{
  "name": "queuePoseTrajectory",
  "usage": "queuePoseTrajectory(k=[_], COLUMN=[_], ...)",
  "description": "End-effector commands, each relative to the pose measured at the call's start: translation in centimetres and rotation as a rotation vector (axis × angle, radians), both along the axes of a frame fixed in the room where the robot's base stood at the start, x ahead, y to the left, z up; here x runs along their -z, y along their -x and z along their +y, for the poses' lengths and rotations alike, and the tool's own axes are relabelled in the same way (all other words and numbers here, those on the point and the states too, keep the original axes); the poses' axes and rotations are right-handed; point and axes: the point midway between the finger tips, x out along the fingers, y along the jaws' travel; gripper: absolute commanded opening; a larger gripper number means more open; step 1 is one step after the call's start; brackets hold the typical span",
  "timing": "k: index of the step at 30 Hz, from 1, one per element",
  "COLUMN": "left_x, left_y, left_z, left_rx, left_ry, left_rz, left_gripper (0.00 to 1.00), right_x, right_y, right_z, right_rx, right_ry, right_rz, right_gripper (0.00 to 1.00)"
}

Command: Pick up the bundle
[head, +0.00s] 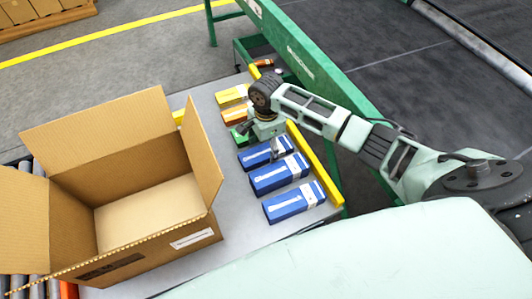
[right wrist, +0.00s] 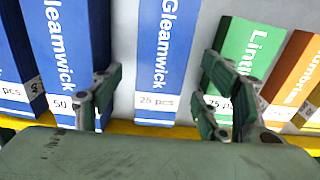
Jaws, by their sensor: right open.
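Several wrapped bundles lie in a row on the grey table. The blue "Gleamwick" bundle marked 25 pcs (right wrist: 163,45) is in the middle of the right wrist view; in the head view it is the blue one beside the green (head: 256,158). My right gripper (right wrist: 160,92) is open, with one finger at each side of this bundle in the picture. I cannot tell whether the fingers touch it. In the head view the right gripper (head: 274,150) hangs over it and hides part of it. My left gripper is not in view.
Two more blue bundles (head: 277,175) (head: 288,205) lie nearer me. Green (head: 239,136), orange (head: 234,115) and yellow (head: 231,96) bundles lie farther off. An open, empty-looking carton (head: 205,238) stands left. A yellow rail (head: 318,172) edges the table.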

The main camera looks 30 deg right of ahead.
Motion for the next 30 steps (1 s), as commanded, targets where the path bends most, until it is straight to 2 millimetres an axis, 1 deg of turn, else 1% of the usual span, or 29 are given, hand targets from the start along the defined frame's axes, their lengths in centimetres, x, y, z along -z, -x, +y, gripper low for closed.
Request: queuePoseTrajectory(k=[1, 5, 13, 30], left_x=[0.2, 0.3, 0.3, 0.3], left_y=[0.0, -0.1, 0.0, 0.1], left_z=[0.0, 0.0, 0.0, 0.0], left_rx=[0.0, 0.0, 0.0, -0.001], left_ry=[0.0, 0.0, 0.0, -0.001], left_rz=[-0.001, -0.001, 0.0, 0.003], left_gripper=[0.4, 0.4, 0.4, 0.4], right_x=[0.9, 2.2, 2.4, 2.4], right_y=[0.0, 0.0, 0.0, 0.0], right_z=[0.0, 0.0, 0.0, 0.0], right_rx=[0.0, 0.0, 0.0, 0.0], right_ry=[0.002, 0.001, 0.001, 0.001], right_rz=[0.003, 0.001, 0.0, 0.0], right_gripper=[0.69, 0.69, 0.69, 0.19])
